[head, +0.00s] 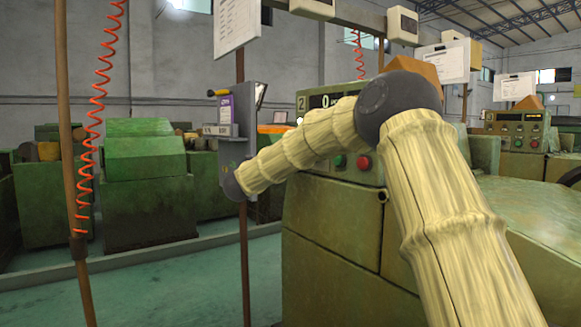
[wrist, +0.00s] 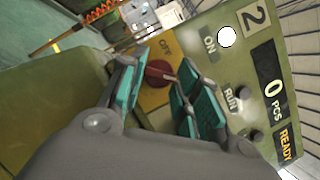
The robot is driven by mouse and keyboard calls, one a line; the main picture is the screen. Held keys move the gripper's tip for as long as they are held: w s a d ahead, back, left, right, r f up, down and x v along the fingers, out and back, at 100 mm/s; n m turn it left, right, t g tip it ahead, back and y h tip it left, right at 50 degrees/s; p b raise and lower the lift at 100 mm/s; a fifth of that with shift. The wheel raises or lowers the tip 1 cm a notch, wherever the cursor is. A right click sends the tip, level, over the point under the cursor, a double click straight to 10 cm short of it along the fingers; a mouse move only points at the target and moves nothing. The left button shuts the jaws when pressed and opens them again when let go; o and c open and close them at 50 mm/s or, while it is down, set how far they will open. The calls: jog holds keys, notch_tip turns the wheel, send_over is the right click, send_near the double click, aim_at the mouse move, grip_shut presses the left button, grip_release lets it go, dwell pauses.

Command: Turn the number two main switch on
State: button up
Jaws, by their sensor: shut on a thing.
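The number two machine's panel (head: 312,102) carries a "2" and a display in the head view. My arm covers part of it. In the wrist view the same panel (wrist: 262,52) shows the "2", a display reading 0 PCS and READY, and a RUN label. A red rotary switch knob (wrist: 158,70) sits on a yellow plate (wrist: 152,97), with OFF and ON labels close by. My gripper (wrist: 156,73) has its teal-padded fingers on either side of the knob and is shut on it. Its exact pointing direction is unclear. The head view does not show the fingers.
The number two machine's green body (head: 335,250) stands below and beside my arm. A post with a grey board (head: 240,115) stands left of the panel. Red coiled cords (head: 100,90) hang nearby. Green machines (head: 145,180) stand behind; floor shows at left.

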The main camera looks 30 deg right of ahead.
jog(key=shift+f+m+b, duration=0.2)
jog(key=shift+m+b, duration=0.1)
jog(key=shift+m, duration=0.1)
jog(key=o, duration=1)
jog(key=shift+r, duration=0.1)
jog(key=v, duration=1.2)
jog(key=shift+w, duration=0.1)
